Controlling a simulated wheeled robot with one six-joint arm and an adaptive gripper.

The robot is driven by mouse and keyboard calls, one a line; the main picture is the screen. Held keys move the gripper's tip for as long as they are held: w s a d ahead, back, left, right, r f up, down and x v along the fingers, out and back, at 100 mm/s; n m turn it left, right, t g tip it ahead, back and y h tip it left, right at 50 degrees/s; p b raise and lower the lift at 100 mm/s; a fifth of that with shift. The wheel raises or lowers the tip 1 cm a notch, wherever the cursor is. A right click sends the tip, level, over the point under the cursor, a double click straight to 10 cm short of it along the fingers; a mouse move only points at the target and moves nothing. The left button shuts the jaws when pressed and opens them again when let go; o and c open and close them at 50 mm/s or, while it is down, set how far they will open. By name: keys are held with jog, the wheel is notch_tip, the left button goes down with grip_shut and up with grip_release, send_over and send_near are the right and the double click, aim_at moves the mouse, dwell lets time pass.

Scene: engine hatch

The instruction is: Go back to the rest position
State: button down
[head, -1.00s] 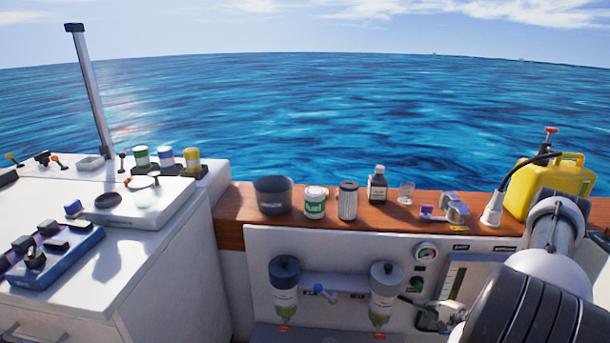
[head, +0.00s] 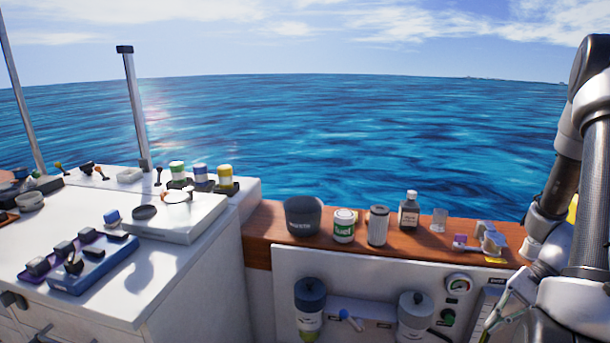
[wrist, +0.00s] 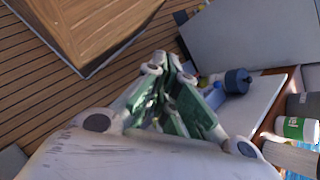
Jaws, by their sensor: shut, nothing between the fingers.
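My gripper (wrist: 170,70) shows in the wrist view with its fingers drawn together and nothing between them. In the head view it is at the lower right (head: 497,312), in front of the white panel (head: 375,275) and below the wooden ledge (head: 395,243). It is apart from the things on the ledge. My arm rises along the right edge of the head view and covers most of the yellow can there.
A dark bucket (head: 303,216), a green-labelled tin (head: 344,226), a filter (head: 378,226) and a bottle (head: 409,210) stand on the ledge. A white console (head: 185,265) fills the left. In the wrist view, a wooden-topped block (wrist: 90,30) stands on planked deck.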

jog(key=s+a+r+n+t+h, duration=0.2)
jog(key=r+n, duration=0.1)
jog(key=r, duration=0.6)
jog(key=s+a+r+n+t+h, duration=0.1)
jog(key=a+r+n+t+h, duration=0.1)
jog(key=r, duration=0.8)
jog(key=s+a+r+n+t+h, duration=0.2)
jog(key=a+r+n+h, duration=0.1)
jog(key=r, duration=0.7)
jog(key=n+h, duration=0.1)
jog(key=n, duration=0.1)
jog(key=shift+s+n, duration=0.35)
jog(key=shift+n, duration=0.05)
